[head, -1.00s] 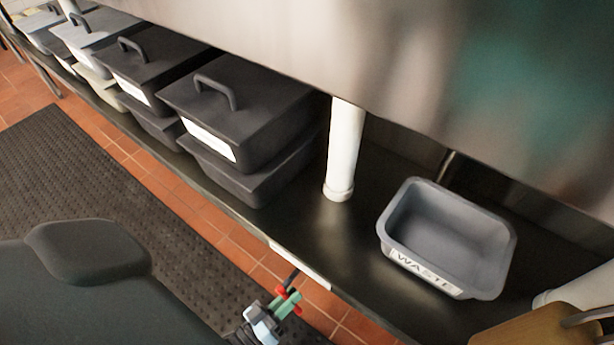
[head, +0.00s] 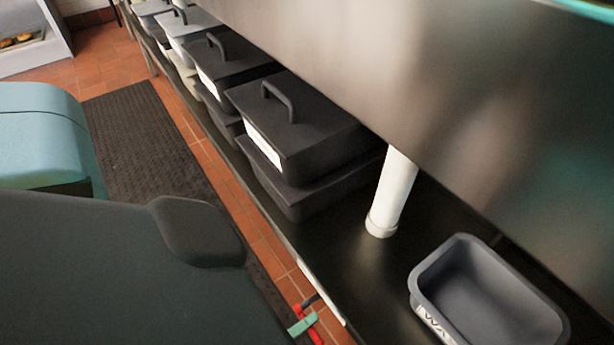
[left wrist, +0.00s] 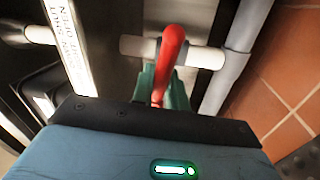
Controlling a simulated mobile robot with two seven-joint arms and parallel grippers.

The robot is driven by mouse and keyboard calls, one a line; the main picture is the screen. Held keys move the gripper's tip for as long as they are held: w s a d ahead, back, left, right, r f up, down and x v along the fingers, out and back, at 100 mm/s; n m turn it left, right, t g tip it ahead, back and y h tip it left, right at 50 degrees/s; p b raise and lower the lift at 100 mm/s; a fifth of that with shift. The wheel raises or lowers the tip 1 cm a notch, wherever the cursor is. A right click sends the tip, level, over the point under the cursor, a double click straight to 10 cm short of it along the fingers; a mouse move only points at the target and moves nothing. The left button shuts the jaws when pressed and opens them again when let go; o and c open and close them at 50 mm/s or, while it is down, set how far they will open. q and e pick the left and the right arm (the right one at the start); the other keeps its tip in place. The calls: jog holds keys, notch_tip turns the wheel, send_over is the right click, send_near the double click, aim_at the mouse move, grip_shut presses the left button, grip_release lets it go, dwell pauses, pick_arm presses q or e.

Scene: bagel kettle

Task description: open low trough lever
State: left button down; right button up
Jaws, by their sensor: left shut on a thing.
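A red lever (left wrist: 171,52) stands up in the left wrist view, in front of a pale horizontal pipe (left wrist: 195,54). My left gripper (left wrist: 162,88), with green fingers, is shut on the lever, which passes between the fingers. In the head view my left gripper (head: 303,325) shows at the bottom edge, by the front edge of the low shelf. Red parts of the lever (head: 315,337) show beside the green finger there. My gripper's body hides the lower part of the lever in the wrist view. My right gripper is not in view.
A grey waste bin (head: 485,300) and a white pipe (head: 392,195) stand on the dark low shelf (head: 340,255). Several lidded black tubs (head: 300,125) line it further back. A white lettered label (left wrist: 68,40) is left of the lever. A dark mat (head: 140,140) lies on the tiled floor.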

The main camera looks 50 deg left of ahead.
pick_arm(q)
jog(key=shift+r+n, duration=0.15)
jog(key=shift+n, duration=0.35)
jog(key=c, duration=1.5)
grip_release()
jog(key=shift+o, duration=0.2)
jog(key=shift+s, duration=0.1)
jog(key=v, duration=0.7)
jog(key=shift+s, duration=0.35)
jog(key=shift+d, duration=0.1)
